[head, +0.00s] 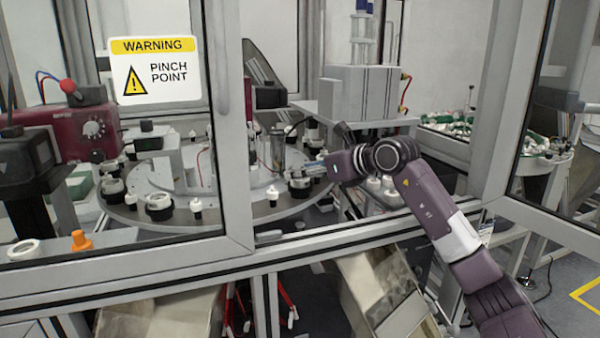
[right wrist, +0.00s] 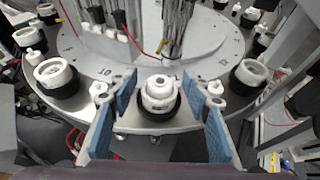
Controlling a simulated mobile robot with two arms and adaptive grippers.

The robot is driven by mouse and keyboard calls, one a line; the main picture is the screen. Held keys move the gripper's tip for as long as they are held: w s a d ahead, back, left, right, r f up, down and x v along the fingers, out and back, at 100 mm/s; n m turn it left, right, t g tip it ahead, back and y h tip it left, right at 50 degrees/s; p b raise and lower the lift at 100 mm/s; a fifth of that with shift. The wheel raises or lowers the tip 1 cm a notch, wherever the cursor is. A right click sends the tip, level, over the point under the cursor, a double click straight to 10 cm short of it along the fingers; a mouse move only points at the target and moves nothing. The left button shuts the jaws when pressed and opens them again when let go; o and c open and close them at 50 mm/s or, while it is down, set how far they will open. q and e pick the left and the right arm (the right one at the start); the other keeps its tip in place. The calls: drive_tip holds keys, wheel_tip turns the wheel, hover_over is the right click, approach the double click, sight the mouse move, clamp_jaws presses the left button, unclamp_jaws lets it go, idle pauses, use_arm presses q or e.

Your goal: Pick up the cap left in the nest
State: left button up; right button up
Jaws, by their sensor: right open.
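In the right wrist view a white cap (right wrist: 160,88) sits in a black round nest (right wrist: 158,111) at the near edge of the grey dial plate. My right gripper (right wrist: 160,80) is open, with one blue-padded finger on each side of the nest. The cap is between the fingers, with a visible gap to each, and nothing is held. In the head view my right gripper (head: 316,168) reaches through the opening in the frame to the dial's right side, beside a dark nest (head: 299,188). The cap is too small to make out there. My left gripper is not in view.
The round dial plate (head: 235,212) carries other nests, such as one with a white ring (right wrist: 56,72) and another (right wrist: 249,77). Small white pegs stand close to the fingers. Frame posts and a glazed door with a warning sign (head: 154,70) border the opening.

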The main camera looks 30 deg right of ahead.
drive_tip(key=c, duration=0.8)
